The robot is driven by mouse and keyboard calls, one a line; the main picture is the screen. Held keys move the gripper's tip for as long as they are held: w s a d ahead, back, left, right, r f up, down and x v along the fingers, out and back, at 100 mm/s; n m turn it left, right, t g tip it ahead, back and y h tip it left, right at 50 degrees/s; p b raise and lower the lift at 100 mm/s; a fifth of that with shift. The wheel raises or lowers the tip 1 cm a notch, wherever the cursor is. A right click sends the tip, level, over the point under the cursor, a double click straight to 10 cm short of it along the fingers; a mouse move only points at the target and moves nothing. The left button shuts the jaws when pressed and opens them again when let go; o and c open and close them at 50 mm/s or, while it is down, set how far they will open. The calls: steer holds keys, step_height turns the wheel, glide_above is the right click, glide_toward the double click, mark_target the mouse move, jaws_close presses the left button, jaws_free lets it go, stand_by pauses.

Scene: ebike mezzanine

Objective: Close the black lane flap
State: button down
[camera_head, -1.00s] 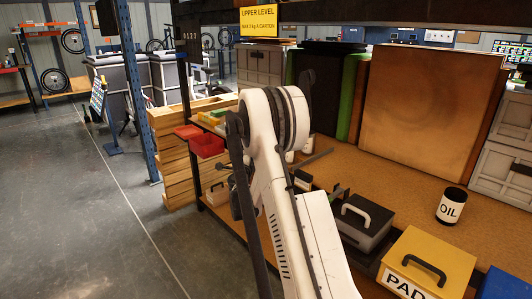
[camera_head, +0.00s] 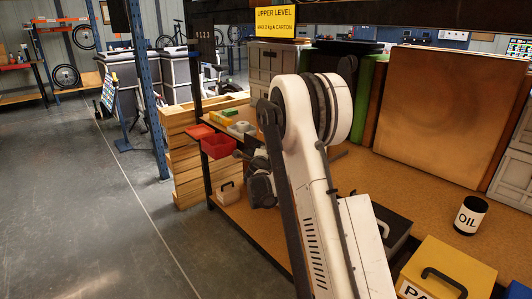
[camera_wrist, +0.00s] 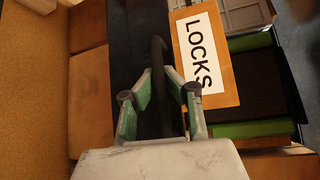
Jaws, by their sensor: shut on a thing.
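In the wrist view, my gripper (camera_wrist: 162,80) has its two green-padded fingers closed in on a dark upright bar, which looks like a handle (camera_wrist: 158,55). Behind the bar is a dark panel (camera_wrist: 128,45), which may be the black lane flap; its edges are hard to make out. In the head view my white arm covers the middle, and neither my fingertips nor the flap can be made out there.
An orange LOCKS panel (camera_wrist: 232,85) lies right beside the bar. In the head view, an OIL can (camera_head: 470,215), a yellow box (camera_head: 447,268) and a black box (camera_head: 394,228) stand on the bench at right. Red bins (camera_head: 218,146) are left of my arm.

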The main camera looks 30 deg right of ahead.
steer(key=shift+w+a+r, duration=0.1)
steer(key=shift+a, duration=0.1)
steer(key=c, duration=1.8)
jaws_free()
steer(key=shift+a, duration=0.15)
steer(key=shift+c, duration=0.2)
steer(key=shift+o, duration=0.4)
steer(key=shift+s, duration=0.45)
steer(key=v, duration=1.1)
steer(key=shift+a+r, duration=0.2)
